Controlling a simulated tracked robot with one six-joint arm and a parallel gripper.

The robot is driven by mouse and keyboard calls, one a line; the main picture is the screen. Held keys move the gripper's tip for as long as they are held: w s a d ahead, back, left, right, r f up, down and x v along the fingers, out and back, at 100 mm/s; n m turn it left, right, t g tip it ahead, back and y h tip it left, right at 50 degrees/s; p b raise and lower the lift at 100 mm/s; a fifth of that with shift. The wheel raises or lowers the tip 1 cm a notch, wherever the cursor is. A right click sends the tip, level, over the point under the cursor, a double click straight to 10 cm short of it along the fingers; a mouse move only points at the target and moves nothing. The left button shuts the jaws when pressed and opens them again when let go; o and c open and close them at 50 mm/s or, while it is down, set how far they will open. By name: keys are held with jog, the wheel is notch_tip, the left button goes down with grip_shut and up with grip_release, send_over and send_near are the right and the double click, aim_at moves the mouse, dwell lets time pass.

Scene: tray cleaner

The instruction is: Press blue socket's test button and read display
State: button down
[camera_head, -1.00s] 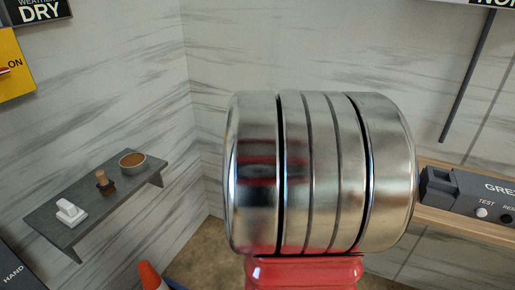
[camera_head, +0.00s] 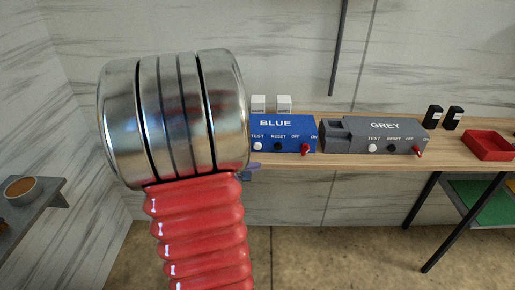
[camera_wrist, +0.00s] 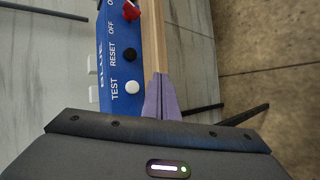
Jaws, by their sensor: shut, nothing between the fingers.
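The blue socket box (camera_head: 283,122) sits on the wooden shelf, right of my arm in the head view. Its face has a white TEST button (camera_head: 258,147), a black RESET button (camera_head: 279,147) and a red OFF/ON switch (camera_head: 305,149). In the wrist view, the blue box (camera_wrist: 108,75) shows TEST (camera_wrist: 132,87), RESET (camera_wrist: 129,55) and part of the red switch (camera_wrist: 131,11). No display is visible on it. My gripper (camera_wrist: 158,80) is shut and empty, its purple fingers just right of the TEST button in the wrist view; contact cannot be told. Its tip (camera_head: 251,166) barely shows in the head view.
A grey socket box (camera_head: 385,125) stands right of the blue one. Two white blocks (camera_head: 271,103) stand behind the blue box, two black blocks (camera_head: 443,117) further right. A red tray (camera_head: 487,146) lies at the right. A dark wall shelf (camera_head: 35,205) holds a bowl (camera_head: 20,188).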

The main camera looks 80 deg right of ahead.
jog(key=shift+w+d, duration=0.25)
jog(key=shift+d, duration=0.85)
jog(key=shift+w+d, duration=0.25)
jog(key=shift+d, duration=0.8)
jog(key=shift+w+d, duration=0.25)
jog(key=shift+d, duration=0.85)
jog(key=shift+w+d, duration=0.2)
jog(key=shift+d, duration=0.65)
dwell(0.5)
dwell(0.3)
jog(key=shift+s+a, duration=0.2)
jog(key=shift+a, duration=0.7)
jog(key=shift+s+a, duration=0.2)
jog(key=shift+a, duration=0.6)
jog(key=shift+s+a, duration=0.15)
jog(key=shift+a, duration=0.7)
jog(key=shift+s+a, duration=0.2)
jog(key=shift+a, duration=0.6)
